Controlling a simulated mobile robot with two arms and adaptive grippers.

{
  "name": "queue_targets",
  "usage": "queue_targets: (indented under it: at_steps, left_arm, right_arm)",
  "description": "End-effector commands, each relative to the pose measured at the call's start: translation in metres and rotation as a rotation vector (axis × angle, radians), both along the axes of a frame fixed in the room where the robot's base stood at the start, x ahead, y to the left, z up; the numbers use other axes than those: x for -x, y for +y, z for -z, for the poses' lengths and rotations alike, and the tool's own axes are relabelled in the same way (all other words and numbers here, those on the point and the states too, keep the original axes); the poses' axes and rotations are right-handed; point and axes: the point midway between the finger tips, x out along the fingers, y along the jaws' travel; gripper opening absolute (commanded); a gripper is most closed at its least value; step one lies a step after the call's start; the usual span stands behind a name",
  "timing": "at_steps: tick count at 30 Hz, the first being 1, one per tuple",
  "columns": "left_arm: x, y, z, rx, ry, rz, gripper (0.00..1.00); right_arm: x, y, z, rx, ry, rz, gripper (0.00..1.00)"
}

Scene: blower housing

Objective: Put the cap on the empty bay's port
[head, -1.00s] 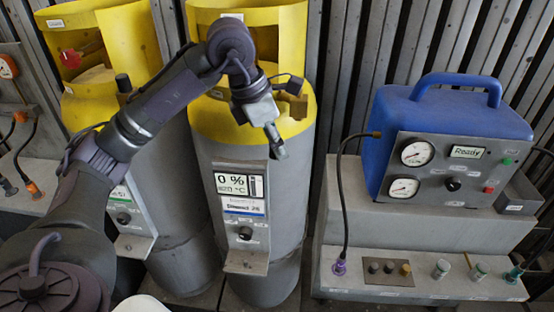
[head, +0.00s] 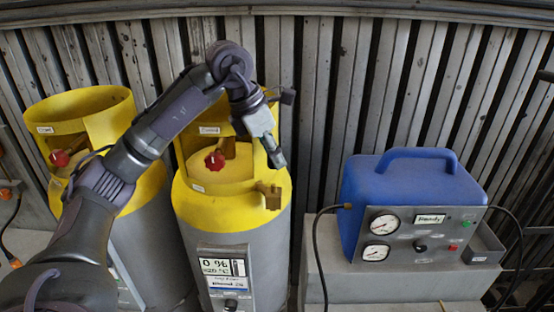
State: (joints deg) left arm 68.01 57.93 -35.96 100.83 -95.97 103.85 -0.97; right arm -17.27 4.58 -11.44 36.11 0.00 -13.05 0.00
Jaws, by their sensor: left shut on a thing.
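The middle cylinder (head: 232,222) is grey with a yellow top collar. Its display (head: 222,268) reads 0 %. A brass port (head: 268,195) sticks out at the front right of the collar, and a red knob (head: 214,160) sits inside its opening. My left gripper (head: 277,158) comes in from the left, points down and hangs above the port, apart from it in the picture. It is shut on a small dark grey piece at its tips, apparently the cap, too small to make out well. My right gripper is not in view.
A second yellow-topped cylinder (head: 85,103) with a red knob (head: 59,158) stands on the left, partly behind my arm. A blue unit (head: 410,188) with gauges and a hose (head: 316,250) stands on a grey block at the right. Ribbed wall panels stand behind.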

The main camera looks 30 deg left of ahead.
Motion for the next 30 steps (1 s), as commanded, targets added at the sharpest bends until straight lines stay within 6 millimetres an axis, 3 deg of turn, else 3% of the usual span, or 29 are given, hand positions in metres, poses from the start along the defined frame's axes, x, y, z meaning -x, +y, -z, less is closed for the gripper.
queue_targets:
  at_steps: [8, 20, 30]
  left_arm:
    - [0.000, 0.001, 0.007, 0.002, 0.000, -0.008, 0.06]
    - [0.000, 0.001, 0.045, 0.000, -0.001, -0.008, 0.06]
    - [0.001, 0.001, 0.040, 0.002, -0.001, -0.007, 0.06]
  right_arm:
    - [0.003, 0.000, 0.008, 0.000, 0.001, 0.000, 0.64]
    - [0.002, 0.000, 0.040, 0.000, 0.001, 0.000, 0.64]
    - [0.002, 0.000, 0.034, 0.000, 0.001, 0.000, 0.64]
